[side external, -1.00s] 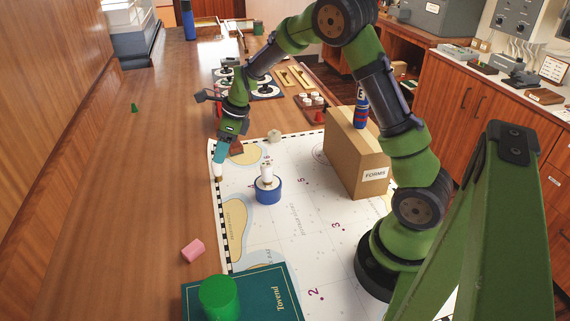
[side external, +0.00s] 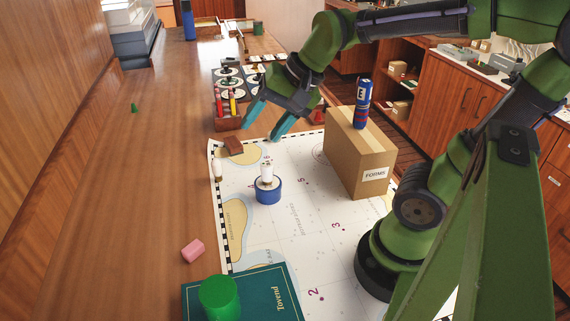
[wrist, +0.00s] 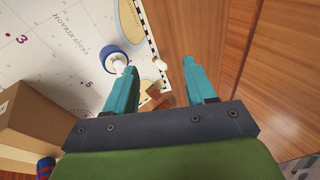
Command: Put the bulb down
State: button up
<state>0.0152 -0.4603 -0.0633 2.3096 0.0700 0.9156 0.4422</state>
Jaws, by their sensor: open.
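A small pale bulb (side external: 217,171) stands on the striped left border of the chart (side external: 300,220). It also shows in the wrist view (wrist: 160,64), beyond the space between my fingertips. A second white bulb-shaped piece (side external: 267,174) sits upright in a blue round holder (side external: 268,192) on the chart; the wrist view shows that holder (wrist: 109,55) left of my fingers. My gripper (side external: 262,131) is open and empty, with its teal fingers spread above the chart's far edge. It is apart from the bulb, up and to the right of it in the side view.
A carton (side external: 355,150) marked FORMS stands right, with a blue cylinder (side external: 362,104) on top. A dark red block (side external: 233,145) and a pen holder (side external: 228,122) are near my gripper. A pink block (side external: 193,250) and green cylinder (side external: 220,297) are nearer. The left tabletop is mostly clear.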

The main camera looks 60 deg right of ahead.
jog(key=s+a+n+t, duration=0.1)
jog(key=s+n, duration=0.5)
jog(key=shift+a+f+n, duration=0.15)
jog(key=shift+f+n, duration=0.15)
